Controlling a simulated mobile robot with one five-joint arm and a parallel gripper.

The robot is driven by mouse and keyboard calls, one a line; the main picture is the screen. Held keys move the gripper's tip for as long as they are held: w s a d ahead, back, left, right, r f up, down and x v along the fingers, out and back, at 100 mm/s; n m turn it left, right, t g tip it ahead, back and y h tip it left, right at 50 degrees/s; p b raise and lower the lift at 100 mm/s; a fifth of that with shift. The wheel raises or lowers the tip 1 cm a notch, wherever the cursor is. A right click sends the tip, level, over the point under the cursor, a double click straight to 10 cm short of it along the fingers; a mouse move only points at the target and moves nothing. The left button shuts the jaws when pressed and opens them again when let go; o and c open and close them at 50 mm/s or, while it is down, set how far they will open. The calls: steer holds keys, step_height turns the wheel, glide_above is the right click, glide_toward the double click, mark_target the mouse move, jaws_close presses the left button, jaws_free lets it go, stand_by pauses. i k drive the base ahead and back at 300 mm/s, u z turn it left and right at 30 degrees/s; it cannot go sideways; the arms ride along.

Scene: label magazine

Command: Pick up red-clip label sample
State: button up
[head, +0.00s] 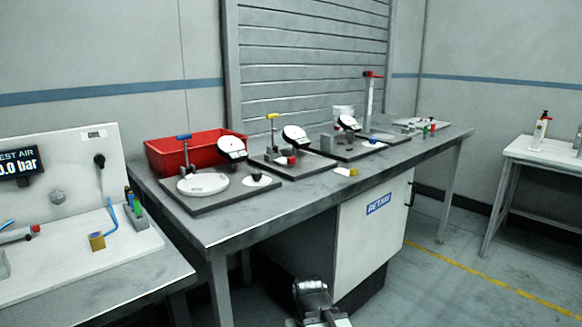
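No label sample with a red clip can be picked out for certain. A tall, narrow white upright piece with a red top (370,97) stands toward the far end of the long grey bench. A small red-and-white piece (286,160) lies on the middle dark board, in front of a round dial. Small red and green pieces (429,130) sit at the bench's far right end. My gripper (314,291) is at the bottom centre, in front of the bench and well apart from these things. Its fingers cannot be made out.
The long bench (300,197) carries dark boards with dials and a red bin (180,152). A white cabinet (362,240) is under it. A test panel (60,190) stands at left, a white side table (545,152) at right. The floor at right is clear.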

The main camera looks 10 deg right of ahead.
mark_target(290, 161)
steer(key=u, duration=3.8)
steer(key=k, duration=1.5)
steer(key=z, duration=1.25)
steer(key=i, duration=1)
